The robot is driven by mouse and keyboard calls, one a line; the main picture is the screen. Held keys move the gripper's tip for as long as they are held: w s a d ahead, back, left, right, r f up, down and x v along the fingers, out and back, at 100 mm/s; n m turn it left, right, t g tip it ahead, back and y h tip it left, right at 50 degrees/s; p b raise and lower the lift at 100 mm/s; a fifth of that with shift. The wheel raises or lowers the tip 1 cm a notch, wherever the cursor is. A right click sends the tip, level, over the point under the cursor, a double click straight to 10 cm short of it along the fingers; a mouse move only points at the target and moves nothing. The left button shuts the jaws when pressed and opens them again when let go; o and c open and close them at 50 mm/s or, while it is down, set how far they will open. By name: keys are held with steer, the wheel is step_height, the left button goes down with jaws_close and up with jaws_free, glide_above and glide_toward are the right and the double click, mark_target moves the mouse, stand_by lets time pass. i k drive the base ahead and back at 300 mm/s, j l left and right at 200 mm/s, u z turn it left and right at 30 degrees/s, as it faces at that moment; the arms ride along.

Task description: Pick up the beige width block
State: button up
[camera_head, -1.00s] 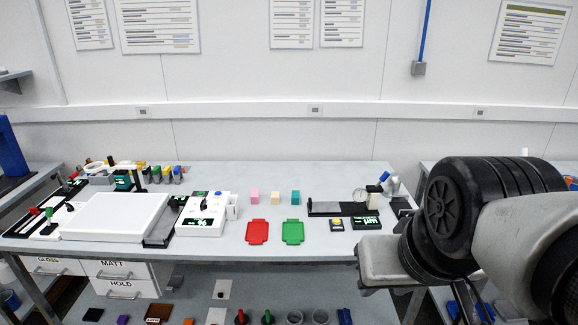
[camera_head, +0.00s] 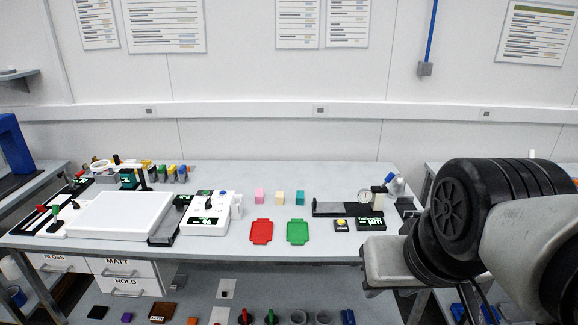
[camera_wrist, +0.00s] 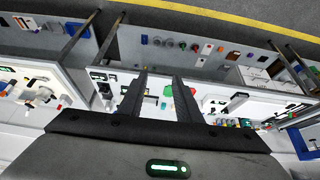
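The beige width block (camera_head: 280,197) stands upright on the grey workbench (camera_head: 340,180) in the head view. A pink block (camera_head: 259,196) is to its left and a teal block (camera_head: 300,198) to its right, with small gaps between them. In the wrist view my gripper (camera_wrist: 160,75) has its two fingers apart, with nothing held between them. It is high and well away from the blocks. The beige block is too small to make out surely in the wrist view. My gripper's fingers do not show in the head view, where my arm fills the right side.
A red tray (camera_head: 262,232) and a green tray (camera_head: 297,232) lie in front of the blocks. A dial gauge stand (camera_head: 340,209) is to the right, a white meter box (camera_head: 207,222) to the left. Bench surface behind the blocks is clear.

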mark_target(279, 195)
steer(key=i+j, duration=0.65)
steer(key=i, duration=0.25)
steer(key=i+j, duration=0.35)
steer(key=i, duration=0.15)
